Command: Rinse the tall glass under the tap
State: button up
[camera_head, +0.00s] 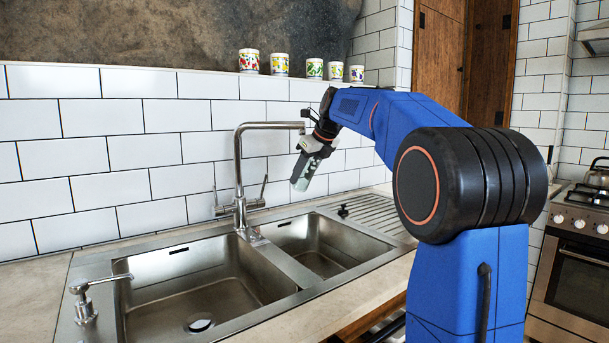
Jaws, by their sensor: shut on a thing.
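My gripper (312,153) is beside and just below the spout end of the tap (239,165), over the smaller right basin (325,243). It is shut on the tall glass (302,175), a small pale greenish shape that hangs tilted below the jaws. The glass is well above the basin and touches nothing else that I can see. Its mouth and how the fingers lie on it are too small to tell. The tap is a tall chrome one with a square bend and two levers. I see no water running from it.
The larger left basin (185,290) is empty. A soap dispenser (85,300) stands at its left. A ribbed drainboard (375,215) lies to the right. Several patterned cups (279,64) stand on the ledge above the white tiles. A stove (575,255) is at the far right.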

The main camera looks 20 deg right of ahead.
jog(key=shift+d, duration=0.15)
dwell(0.3)
jog(key=shift+w+d, duration=0.15)
jog(key=shift+d, duration=0.3)
jog(key=shift+a, duration=0.2)
jog(key=shift+a, duration=0.4)
jog(key=shift+s, duration=0.2)
jog(key=s+d, duration=0.2)
jog(key=s, duration=0.5)
jog(key=shift+s, duration=0.35)
dwell(0.3)
dwell(1.3)
jog(key=s+d+r, duration=0.1)
jog(key=s+r, duration=0.3)
jog(key=s, duration=0.1)
dwell(0.5)
